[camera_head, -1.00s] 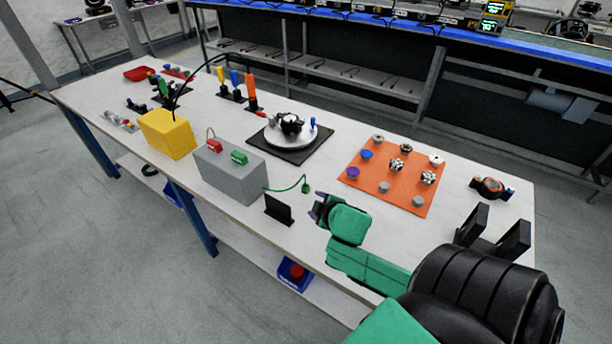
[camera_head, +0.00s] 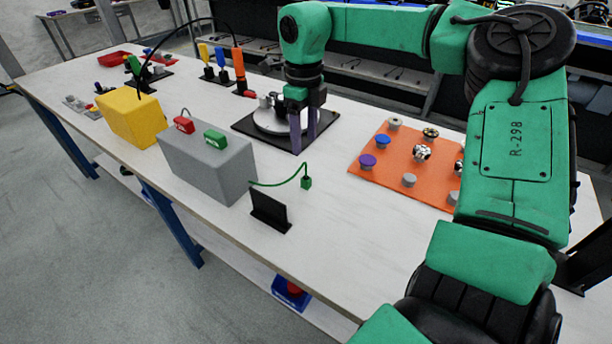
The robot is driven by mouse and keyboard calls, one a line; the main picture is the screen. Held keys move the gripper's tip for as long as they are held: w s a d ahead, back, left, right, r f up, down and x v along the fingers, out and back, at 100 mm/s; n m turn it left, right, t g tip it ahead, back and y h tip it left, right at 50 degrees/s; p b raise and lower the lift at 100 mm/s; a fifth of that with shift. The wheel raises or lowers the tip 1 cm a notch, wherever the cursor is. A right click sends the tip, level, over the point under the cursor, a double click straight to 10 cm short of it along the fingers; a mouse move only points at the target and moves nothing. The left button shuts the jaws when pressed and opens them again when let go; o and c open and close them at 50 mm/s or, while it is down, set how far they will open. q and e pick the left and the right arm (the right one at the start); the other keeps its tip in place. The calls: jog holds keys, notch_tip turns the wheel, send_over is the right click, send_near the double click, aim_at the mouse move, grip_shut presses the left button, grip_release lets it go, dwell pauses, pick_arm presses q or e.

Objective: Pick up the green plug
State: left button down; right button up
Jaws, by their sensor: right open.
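A small green plug (camera_head: 306,183) hangs at the end of a thin green cable that runs from the grey box (camera_head: 225,171). It is just above or on the white table, right of a black upright plate (camera_head: 268,209); I cannot tell whether it touches the table. A green block (camera_head: 215,138) and a red block (camera_head: 184,124) sit on top of the grey box. My right gripper (camera_head: 304,142) points down with its fingers apart and empty, beyond the plug in the picture, in front of the turntable (camera_head: 272,120). My left gripper is out of view.
An orange mat (camera_head: 390,172) with several knobs lies to the right. A yellow box (camera_head: 131,116) with a black cable stands to the left. Coloured upright handles (camera_head: 220,57) stand behind. The table front right of the black plate is clear.

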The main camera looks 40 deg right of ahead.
aim_at(306, 178)
notch_tip(306, 178, down, 11)
jog(key=shift+s+d+p, duration=0.15)
jog(key=shift+p, duration=0.3)
grip_shut()
